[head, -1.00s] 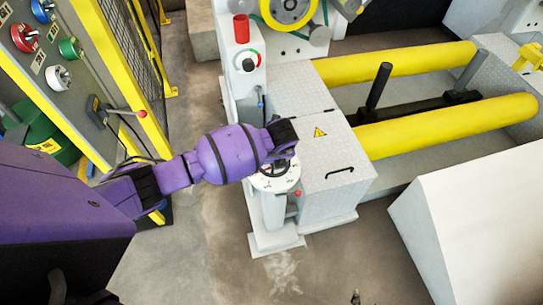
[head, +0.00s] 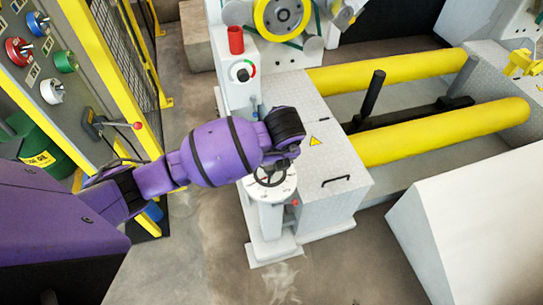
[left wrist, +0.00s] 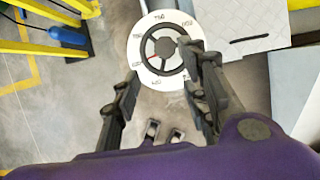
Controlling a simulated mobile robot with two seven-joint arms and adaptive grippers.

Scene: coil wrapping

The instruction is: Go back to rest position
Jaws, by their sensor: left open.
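My left arm reaches in from the left in the head view, and its gripper (head: 285,152) is over the white pedestal, largely hidden by my wrist. In the left wrist view the left gripper's (left wrist: 163,72) two dark fingers are spread wide with nothing between them. A small black handwheel (left wrist: 166,56) on a round white numbered dial (left wrist: 146,28) lies beyond the fingertips, apart from them. In the head view the handwheel (head: 270,177) shows just below my wrist. My right gripper is not in view.
A control panel (head: 88,95) with coloured knobs and a lever stands at the left beside a yellow fence (head: 120,70). The machine with yellow rollers (head: 440,132) fills the right. A white sloped block (head: 470,225) stands front right. Bare floor (head: 190,260) lies between.

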